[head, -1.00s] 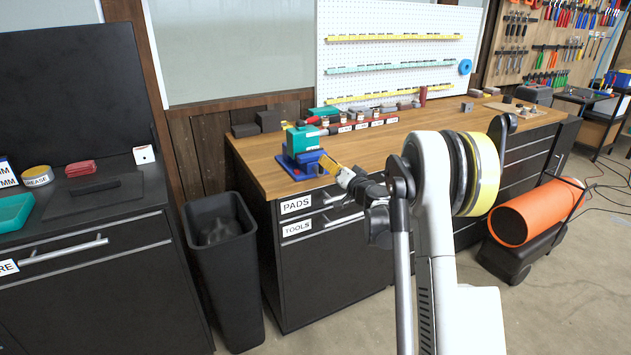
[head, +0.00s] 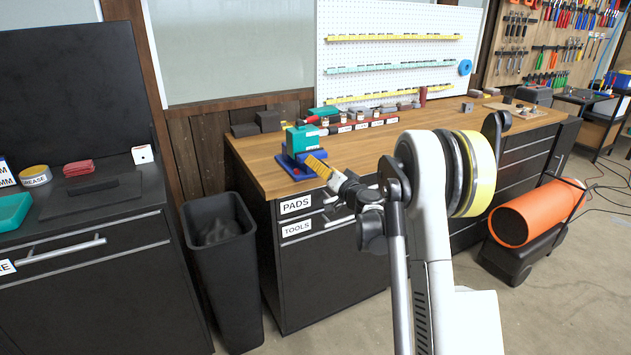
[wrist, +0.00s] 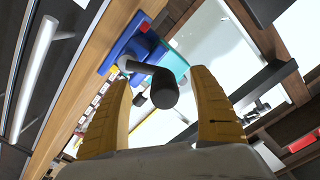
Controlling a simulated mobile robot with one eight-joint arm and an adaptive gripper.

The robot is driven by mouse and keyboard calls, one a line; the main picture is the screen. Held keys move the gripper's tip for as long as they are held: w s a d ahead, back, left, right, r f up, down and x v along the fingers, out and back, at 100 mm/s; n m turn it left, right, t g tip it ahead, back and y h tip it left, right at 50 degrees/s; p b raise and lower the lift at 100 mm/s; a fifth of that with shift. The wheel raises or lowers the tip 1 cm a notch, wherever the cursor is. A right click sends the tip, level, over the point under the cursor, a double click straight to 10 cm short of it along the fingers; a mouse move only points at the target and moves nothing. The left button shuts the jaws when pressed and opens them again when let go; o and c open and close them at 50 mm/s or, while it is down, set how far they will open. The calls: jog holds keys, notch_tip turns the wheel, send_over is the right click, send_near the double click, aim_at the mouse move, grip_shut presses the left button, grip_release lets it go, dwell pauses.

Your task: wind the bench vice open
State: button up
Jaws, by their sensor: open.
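The bench vice (head: 303,140) is teal and blue and stands on the left front corner of the wooden bench. In the wrist view, its blue body (wrist: 122,42) lies beyond my fingers, towards the upper left. A dark round-ended handle grip (wrist: 164,88) points towards the wrist camera and shows between my two yellow fingers. My gripper (wrist: 161,78) is open, with a gap on each side of the grip. In the head view, my gripper (head: 312,160) is right in front of the vice and hides its front and handle. I cannot tell how far apart the vice jaws are.
The wooden bench top (head: 400,140) is mostly clear right of the vice. A red rack (head: 365,124) with small parts lies behind it. Labelled drawers (head: 297,206) sit below, and a black bin (head: 222,235) stands to the left. An orange cylinder (head: 535,212) lies at the right.

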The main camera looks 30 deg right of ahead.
jog(key=s+b, duration=0.1)
jog(key=s, duration=0.8)
jog(key=shift+d, duration=0.15)
dwell(0.5)
jog(key=s+a+r+n+g+y, duration=0.25)
jog(key=s+a, duration=0.25)
jog(key=a, duration=0.5)
jog(key=s+a+r+n+g+y, duration=0.1)
jog(key=s+a+r+n+g, duration=0.15)
jog(key=s+a, duration=0.55)
jog(key=s+a+f+g+h, duration=0.1)
jog(key=s+f+g, duration=0.1)
jog(key=s, duration=0.5)
jog(key=s+a+f+n+g+h, duration=0.1)
jog(key=s+a+f+g, duration=0.1)
jog(key=s, duration=0.6)
jog(key=s+a+f+n+g+h, duration=0.1)
jog(key=s+a+f+g+h, duration=0.1)
jog(key=s, duration=0.6)
jog(key=shift+s+a+f, duration=0.15)
jog(key=shift+f, duration=0.65)
